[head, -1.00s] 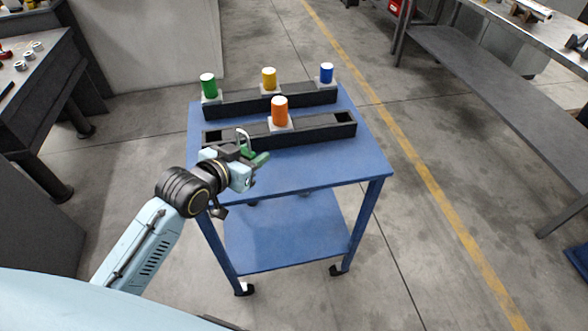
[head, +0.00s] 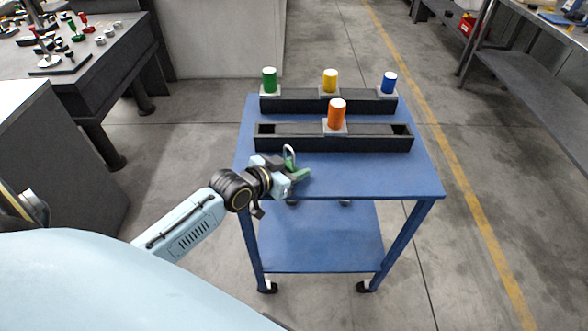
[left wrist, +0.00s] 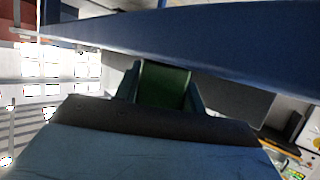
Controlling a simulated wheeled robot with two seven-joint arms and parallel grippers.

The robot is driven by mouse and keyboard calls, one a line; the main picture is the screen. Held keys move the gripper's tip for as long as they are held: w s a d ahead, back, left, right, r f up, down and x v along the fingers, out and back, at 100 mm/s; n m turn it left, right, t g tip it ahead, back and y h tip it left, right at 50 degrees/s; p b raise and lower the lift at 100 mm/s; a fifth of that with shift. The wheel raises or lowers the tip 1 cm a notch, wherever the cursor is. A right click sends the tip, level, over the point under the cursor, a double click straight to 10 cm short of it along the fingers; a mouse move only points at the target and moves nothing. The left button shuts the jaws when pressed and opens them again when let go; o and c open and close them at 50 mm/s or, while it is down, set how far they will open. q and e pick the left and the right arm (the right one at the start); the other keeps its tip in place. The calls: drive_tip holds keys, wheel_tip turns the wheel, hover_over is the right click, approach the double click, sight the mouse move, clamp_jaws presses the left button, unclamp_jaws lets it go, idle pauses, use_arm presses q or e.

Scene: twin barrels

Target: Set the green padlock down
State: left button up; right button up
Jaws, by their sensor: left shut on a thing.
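The green padlock (head: 300,175) has a silver shackle that points up. It is between the fingers of my left gripper (head: 296,177), which is shut on it over the near left part of the blue cart's top (head: 380,176). In the left wrist view the padlock (left wrist: 163,85) shows as a green block between the fingers, with the blue cart edge across the top. I cannot tell whether the padlock touches the cart top. My right gripper is not in view.
Two dark slotted racks stand on the cart; the near one (head: 375,144) is just behind the padlock. An orange barrel (head: 337,113) stands on it. Green (head: 269,80), yellow (head: 330,80) and blue (head: 388,83) barrels stand on the far rack. The cart top's near right is clear.

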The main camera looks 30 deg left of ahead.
use_arm(q)
drive_tip(key=o, duration=1)
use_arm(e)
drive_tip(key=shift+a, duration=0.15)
use_arm(q)
drive_tip(key=shift+r, duration=0.2)
drive_tip(key=shift+s+a, duration=0.1)
drive_tip(key=shift+s, duration=0.3)
drive_tip(key=p+v, duration=0.2)
drive_tip(key=v, duration=0.9)
drive_tip(key=shift+s, duration=0.1)
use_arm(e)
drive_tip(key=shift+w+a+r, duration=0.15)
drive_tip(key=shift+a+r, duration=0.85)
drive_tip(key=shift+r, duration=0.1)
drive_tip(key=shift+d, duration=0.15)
